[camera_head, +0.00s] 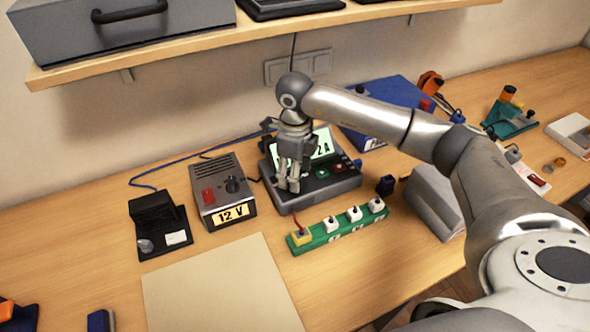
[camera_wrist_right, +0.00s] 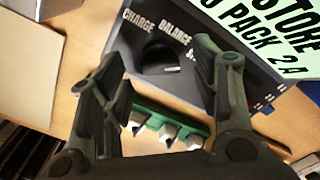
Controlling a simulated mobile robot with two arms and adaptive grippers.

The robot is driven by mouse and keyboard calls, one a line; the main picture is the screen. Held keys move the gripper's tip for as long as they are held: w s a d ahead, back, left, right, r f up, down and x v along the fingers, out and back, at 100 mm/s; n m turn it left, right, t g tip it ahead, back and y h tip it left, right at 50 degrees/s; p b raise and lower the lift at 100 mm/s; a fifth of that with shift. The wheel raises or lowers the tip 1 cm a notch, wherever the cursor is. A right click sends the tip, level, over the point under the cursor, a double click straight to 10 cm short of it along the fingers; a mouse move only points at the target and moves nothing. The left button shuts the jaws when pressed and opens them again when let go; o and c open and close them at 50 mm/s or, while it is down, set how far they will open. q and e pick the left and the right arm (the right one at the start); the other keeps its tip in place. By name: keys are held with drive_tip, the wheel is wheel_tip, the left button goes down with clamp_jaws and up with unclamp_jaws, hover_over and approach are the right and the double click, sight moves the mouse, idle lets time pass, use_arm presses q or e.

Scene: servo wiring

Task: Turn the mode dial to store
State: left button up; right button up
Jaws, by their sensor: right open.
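The charger (camera_head: 340,186) is a dark box with a lit pale-green screen (camera_wrist_right: 262,40), on the bench below the shelf. In the wrist view, the screen shows "STORE" and "PACK 2A". The black mode dial (camera_wrist_right: 160,56) sits on its panel under the labels "CHARGE", "BALANCE" and one partly hidden by a finger. Where the dial points is hard to tell. My right gripper (camera_head: 290,184) points down over the charger's left part, hiding the dial in the head view. In the wrist view its open fingers (camera_wrist_right: 158,58) stand on either side of the dial; contact cannot be told.
A 12 V power supply (camera_head: 222,187) stands left of the charger. A green strip with several white sockets (camera_head: 338,227) lies in front. A beige mat (camera_head: 215,287) lies at front left, and a blue box (camera_head: 385,105) stands behind at right. A shelf (camera_head: 200,45) hangs above.

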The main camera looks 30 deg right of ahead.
drive_tip(key=shift+f, duration=0.45)
drive_tip(key=shift+c, duration=0.3)
drive_tip(key=c, duration=1)
drive_tip(key=shift+m+b, duration=0.45)
drive_tip(key=shift+m, duration=0.15)
drive_tip(key=o, duration=1.1)
drive_tip(key=shift+c, duration=0.2)
